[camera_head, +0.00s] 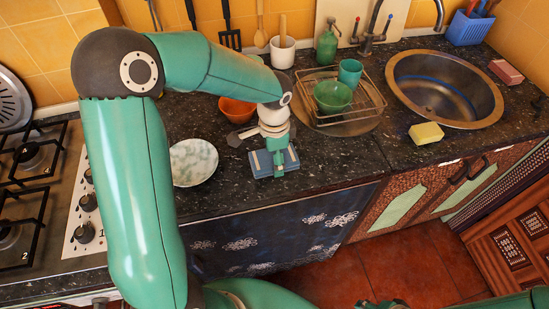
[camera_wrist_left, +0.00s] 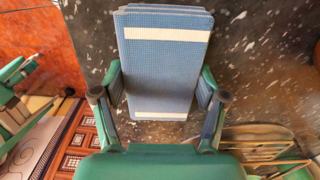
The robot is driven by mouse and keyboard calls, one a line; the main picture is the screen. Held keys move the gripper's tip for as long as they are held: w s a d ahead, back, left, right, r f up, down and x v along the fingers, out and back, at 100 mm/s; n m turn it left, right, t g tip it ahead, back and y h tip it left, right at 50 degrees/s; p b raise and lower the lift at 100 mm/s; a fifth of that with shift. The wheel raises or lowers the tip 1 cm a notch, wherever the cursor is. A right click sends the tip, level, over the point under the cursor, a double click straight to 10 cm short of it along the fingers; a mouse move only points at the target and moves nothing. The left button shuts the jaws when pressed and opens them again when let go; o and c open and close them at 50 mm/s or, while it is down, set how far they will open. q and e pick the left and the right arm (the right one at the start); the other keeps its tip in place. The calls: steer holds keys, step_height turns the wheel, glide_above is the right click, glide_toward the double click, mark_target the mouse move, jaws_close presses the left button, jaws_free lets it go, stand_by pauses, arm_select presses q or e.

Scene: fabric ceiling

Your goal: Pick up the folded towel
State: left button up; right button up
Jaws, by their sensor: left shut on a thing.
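The folded towel (camera_head: 262,163) is blue with white stripes and sits near the counter's front edge in the head view. My left gripper (camera_head: 277,165) points down over it, shut on it. In the left wrist view, the towel (camera_wrist_left: 165,62) fills the space between the two fingers (camera_wrist_left: 160,92), with one finger against each long side. I cannot tell whether the towel rests on the counter or is just above it. Green parts of my right arm show at the bottom edge of the head view, but its fingertips are not clear there.
A pale plate (camera_head: 194,163) lies left of the towel and an orange bowl (camera_head: 237,110) behind it. A dish rack (camera_head: 375,108) with a green bowl (camera_head: 332,96) stands to the right. The stove (camera_head: 35,200) is left; the sink (camera_head: 445,88) and yellow sponge (camera_head: 426,133) are right.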

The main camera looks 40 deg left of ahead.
arm_select(q)
steer(key=shift+r, duration=0.15)
step_height(320, 180, up, 20)
stand_by(0.4)
steer(key=o, duration=0.5)
steer(key=shift+c, duration=1.5)
steer(key=shift+f, duration=0.2)
steer(key=shift+c, duration=0.3)
